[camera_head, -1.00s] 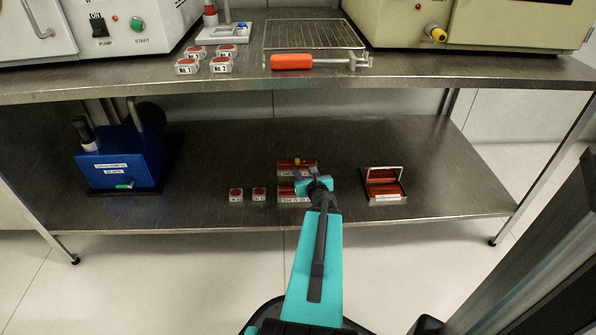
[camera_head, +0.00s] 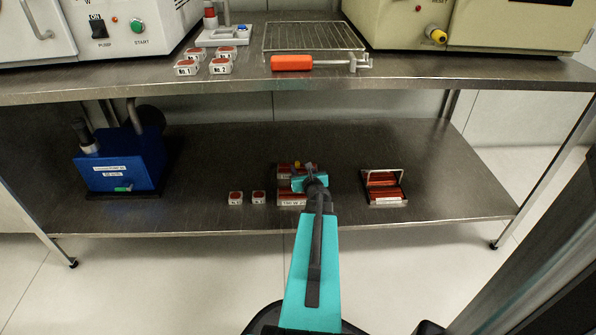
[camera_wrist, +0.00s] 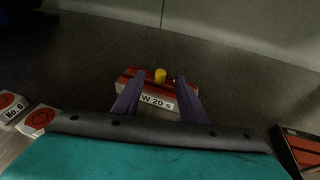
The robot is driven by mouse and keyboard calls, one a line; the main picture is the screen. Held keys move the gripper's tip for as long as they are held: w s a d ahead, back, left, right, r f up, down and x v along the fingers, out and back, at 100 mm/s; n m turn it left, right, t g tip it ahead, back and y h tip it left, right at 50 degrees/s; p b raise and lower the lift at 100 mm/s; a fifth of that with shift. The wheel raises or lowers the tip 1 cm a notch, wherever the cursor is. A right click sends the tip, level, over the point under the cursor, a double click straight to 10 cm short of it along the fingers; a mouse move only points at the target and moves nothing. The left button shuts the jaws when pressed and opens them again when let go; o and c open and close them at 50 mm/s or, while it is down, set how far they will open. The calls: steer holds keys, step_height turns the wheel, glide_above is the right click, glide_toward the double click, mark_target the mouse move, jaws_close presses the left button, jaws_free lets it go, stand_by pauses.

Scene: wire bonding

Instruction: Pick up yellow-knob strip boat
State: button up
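The yellow-knob strip boat (camera_wrist: 134,77) is a small dark red and grey block with a white label reading "W 20 s" in the wrist view. Its yellow knob (camera_wrist: 160,76) stands up from the top near the middle. My gripper (camera_wrist: 157,86) is open, its two fingers apart over the boat, with the knob seen between and just beyond the tips. I cannot tell whether the fingers touch the boat. In the head view my gripper (camera_head: 309,173) partly hides the boat (camera_head: 284,171), which sits behind another labelled boat (camera_head: 292,199).
Small numbered boxes (camera_head: 236,198) stand left of the boats. A wire-handled holder with red strips (camera_head: 384,188) stands to the right. A blue pump (camera_head: 120,163) is at far left. The upper shelf (camera_head: 420,80) hangs above. The shelf between pump and boxes is clear.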

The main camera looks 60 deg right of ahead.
mark_target(298, 164)
steer(key=shift+w+d+f, duration=0.1)
steer(key=shift+w+d+f+b, duration=0.25)
steer(key=shift+w+d+b, duration=0.1)
steer(key=shift+d, duration=0.05)
steer(key=shift+b+x, duration=0.65)
steer(key=shift+x, duration=1.25)
steer(key=shift+c, duration=0.3)
jaws_close()
